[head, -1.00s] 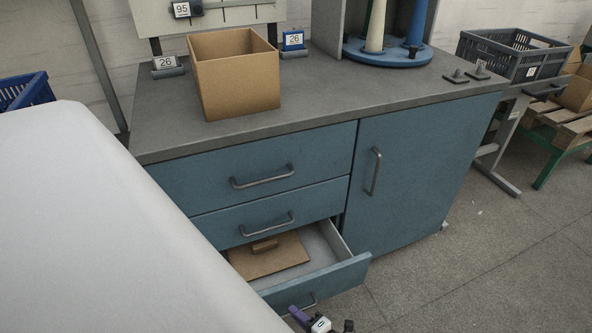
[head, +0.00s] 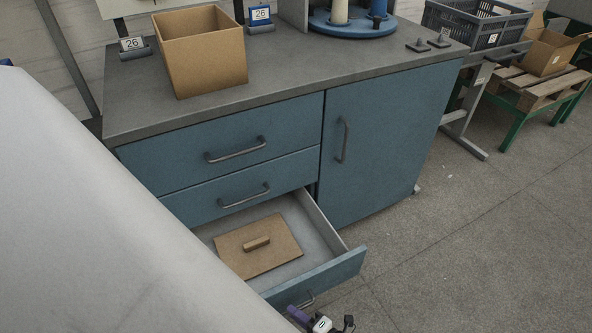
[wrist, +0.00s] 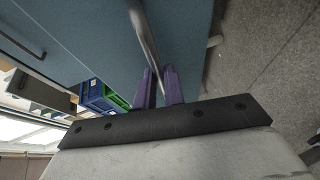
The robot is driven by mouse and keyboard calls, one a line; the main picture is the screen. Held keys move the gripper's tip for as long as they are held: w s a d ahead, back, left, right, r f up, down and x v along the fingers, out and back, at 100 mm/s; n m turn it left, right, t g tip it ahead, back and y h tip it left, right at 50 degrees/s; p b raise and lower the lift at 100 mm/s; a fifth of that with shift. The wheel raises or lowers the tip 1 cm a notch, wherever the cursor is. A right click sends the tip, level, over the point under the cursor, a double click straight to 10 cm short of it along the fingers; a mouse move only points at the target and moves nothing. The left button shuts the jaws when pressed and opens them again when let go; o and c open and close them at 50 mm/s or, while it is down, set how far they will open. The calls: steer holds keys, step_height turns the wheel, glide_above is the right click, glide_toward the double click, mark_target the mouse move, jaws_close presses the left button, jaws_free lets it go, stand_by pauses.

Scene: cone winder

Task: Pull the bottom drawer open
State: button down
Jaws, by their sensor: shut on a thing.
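The bottom drawer (head: 330,277) of the blue cabinet is pulled well out, with its grey inner wall and floor showing. A flat brown board with a small brown block (head: 257,243) on it lies inside. The drawer's bar handle (head: 306,303) is at the front, partly hidden. My gripper (head: 308,318) is at this handle, at the bottom edge of the head view. In the wrist view, the purple fingers of my gripper (wrist: 159,88) are shut on the metal handle (wrist: 143,35), against the blue drawer front.
Two closed drawers (head: 235,150) sit above, and a closed door (head: 370,140) is on the right. An open cardboard box (head: 205,62) stands on the grey worktop (head: 285,85). The floor (head: 470,230) to the right is clear. A wooden pallet (head: 530,90) stands farther back.

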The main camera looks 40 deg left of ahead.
steer(key=c, duration=1.5)
jaws_free()
steer(key=d+r, duration=0.2)
steer(key=d, duration=1.1)
steer(key=shift+d+r, duration=0.3)
steer(key=shift+w, duration=0.1)
